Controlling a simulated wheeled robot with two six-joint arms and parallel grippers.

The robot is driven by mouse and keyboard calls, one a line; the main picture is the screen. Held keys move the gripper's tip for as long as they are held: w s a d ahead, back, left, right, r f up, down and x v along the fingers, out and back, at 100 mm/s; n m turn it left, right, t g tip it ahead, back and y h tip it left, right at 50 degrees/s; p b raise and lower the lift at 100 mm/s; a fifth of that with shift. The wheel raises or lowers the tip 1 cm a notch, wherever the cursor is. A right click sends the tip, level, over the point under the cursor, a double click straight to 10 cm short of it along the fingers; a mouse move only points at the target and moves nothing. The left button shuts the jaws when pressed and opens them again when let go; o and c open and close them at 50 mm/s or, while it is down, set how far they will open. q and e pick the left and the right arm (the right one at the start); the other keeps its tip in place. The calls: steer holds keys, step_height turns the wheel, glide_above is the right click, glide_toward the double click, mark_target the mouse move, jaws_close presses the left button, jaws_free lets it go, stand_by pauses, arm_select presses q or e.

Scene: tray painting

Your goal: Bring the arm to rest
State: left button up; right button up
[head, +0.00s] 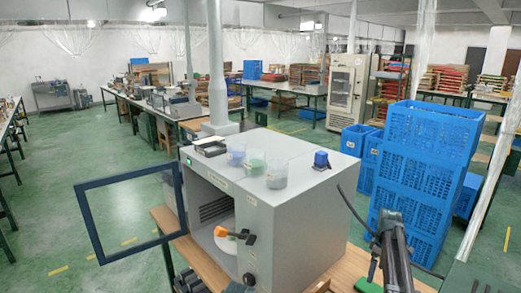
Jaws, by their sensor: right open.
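A grey box-shaped cabinet (310,215) stands on a wooden table, its dark-framed door (81,222) swung open to the left. Inside, a round white piece (226,246) is partly visible. An orange and black tool (234,235) shows in front of it at the opening. Several translucent cups, one with green contents (257,161), stand on the cabinet top. My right gripper (389,222) is at the lower right, beside the cabinet and apart from it; it is open, with no object seen in it. My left gripper (187,281) shows only as dark parts at the bottom edge; its jaws are unclear.
A blue-capped item (321,160) and a dark flat box (209,146) also lie on the cabinet top. Stacked blue crates (425,165) stand close behind my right arm. A green object (368,286) lies near that arm. Green floor (60,200) is open at left.

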mark_target(371, 287)
step_height(371, 287, down, 9)
steer(key=b, duration=0.7)
steer(key=shift+r+b, duration=0.2)
steer(key=shift+b, duration=0.1)
steer(key=shift+r, duration=0.1)
step_height(371, 287, up, 13)
steer(key=p, duration=1.3)
step_height(371, 287, down, 13)
steer(key=b, duration=1.3)
steer(key=shift+f, duration=0.2)
step_height(371, 287, up, 10)
steer(key=p, duration=1)
steer(key=shift+r+m, duration=0.2)
steer(key=shift+m, duration=0.2)
